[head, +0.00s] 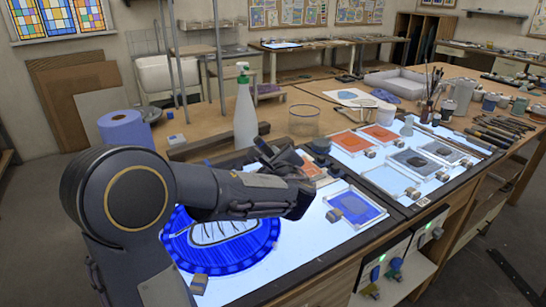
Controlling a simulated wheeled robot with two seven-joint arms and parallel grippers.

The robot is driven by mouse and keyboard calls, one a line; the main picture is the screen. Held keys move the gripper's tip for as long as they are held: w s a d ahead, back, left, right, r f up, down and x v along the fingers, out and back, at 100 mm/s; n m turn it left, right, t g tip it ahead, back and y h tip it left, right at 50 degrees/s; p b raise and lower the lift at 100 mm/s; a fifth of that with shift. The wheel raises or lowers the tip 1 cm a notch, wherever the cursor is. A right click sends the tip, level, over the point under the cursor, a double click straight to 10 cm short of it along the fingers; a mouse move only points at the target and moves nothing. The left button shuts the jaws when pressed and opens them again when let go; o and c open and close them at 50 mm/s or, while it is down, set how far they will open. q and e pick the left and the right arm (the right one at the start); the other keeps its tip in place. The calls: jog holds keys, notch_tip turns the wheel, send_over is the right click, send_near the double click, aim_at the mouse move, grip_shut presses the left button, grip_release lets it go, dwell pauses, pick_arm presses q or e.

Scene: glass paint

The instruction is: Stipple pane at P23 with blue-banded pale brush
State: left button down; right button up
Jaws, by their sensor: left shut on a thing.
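My left gripper (283,160) is above the near light table, over its back middle part. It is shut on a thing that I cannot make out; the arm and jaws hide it. A blue pane (357,207) lies to the right of the gripper, and an orange pane (320,176) is partly hidden behind it. Farther right lie two orange panes (380,134), two grey panes with dark patches (411,161) and a clear pane (388,181). No P23 label is readable, so I cannot tell which pane is P23. I cannot pick out the blue-banded pale brush. My right gripper is not in view.
A round blue glass piece (178,245) lies under my left arm. A white spray bottle (245,110), a clear jar (304,121) and a blue roll (125,129) stand behind. A brush holder (428,109) and tools (495,133) are at the right. Small blocks sit beside the panes.

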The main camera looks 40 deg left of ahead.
pick_arm(q)
jog(key=shift+f+b, duration=0.45)
jog(key=shift+b, duration=0.3)
dwell(1.4)
notch_tip(320, 180, up, 2)
jog(key=shift+r+p, duration=0.1)
jog(key=shift+p, duration=0.65)
jog(key=shift+w, duration=0.1)
jog(key=w+d, duration=0.1)
jog(key=w, duration=0.3)
jog(key=w+d, duration=0.1)
jog(key=w, duration=0.1)
jog(key=shift+d, duration=0.3)
